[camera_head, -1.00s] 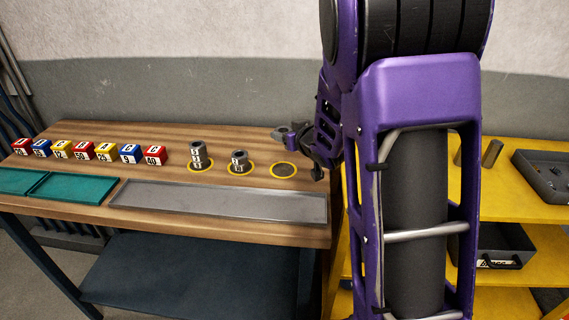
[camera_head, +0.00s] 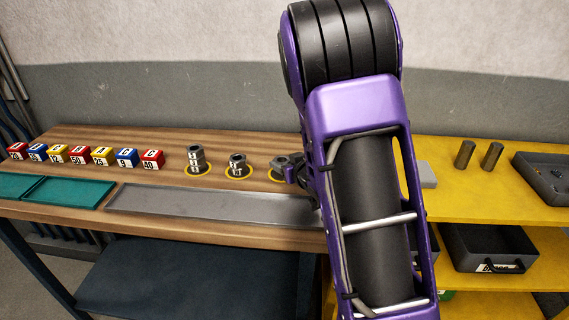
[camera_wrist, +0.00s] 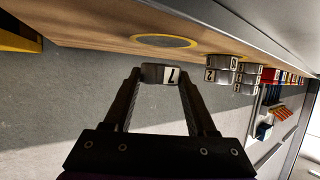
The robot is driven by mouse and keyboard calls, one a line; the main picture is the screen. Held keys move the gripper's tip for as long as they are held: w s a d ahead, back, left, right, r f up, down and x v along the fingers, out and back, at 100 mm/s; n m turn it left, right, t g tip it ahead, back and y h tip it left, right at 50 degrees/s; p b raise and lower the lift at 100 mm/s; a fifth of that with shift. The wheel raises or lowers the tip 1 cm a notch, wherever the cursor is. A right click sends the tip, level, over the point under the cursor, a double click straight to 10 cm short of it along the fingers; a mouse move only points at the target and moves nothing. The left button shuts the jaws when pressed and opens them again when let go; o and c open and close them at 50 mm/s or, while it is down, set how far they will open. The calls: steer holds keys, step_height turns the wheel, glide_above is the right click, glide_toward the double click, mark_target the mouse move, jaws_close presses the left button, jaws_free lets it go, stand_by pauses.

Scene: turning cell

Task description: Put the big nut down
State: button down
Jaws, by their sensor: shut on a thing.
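The big nut, grey with a white label, sits between my gripper's fingertips in the wrist view (camera_wrist: 153,73). My gripper (camera_wrist: 160,76) is shut on it. In the head view the held nut (camera_head: 281,162) is at the third yellow ring (camera_head: 274,177) on the wooden bench, and my gripper (camera_head: 292,168) comes in from the right. The ring shows bare in the wrist view (camera_wrist: 163,41), with the nut apart from it in the picture. The head view hides part of the ring behind the nut and my arm, so I cannot tell any height gap there.
Labelled grey nuts are stacked on the left ring (camera_head: 196,158) and the middle ring (camera_head: 237,165). A grey tray (camera_head: 200,204) lies along the bench front. Coloured numbered boxes (camera_head: 102,156) stand at left. A yellow shelf (camera_head: 450,195) with dark bins is at right.

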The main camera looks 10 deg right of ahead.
steer(key=shift+f+b, duration=0.45)
steer(key=shift+f, duration=0.05)
steer(key=shift+r, duration=0.1)
steer(key=shift+c, duration=1)
jaws_free()
steer(key=shift+r+p, duration=0.3)
steer(key=shift+p, duration=0.2)
steer(key=p+v, duration=0.1)
steer(key=v, duration=1.1)
steer(key=shift+r, duration=0.2)
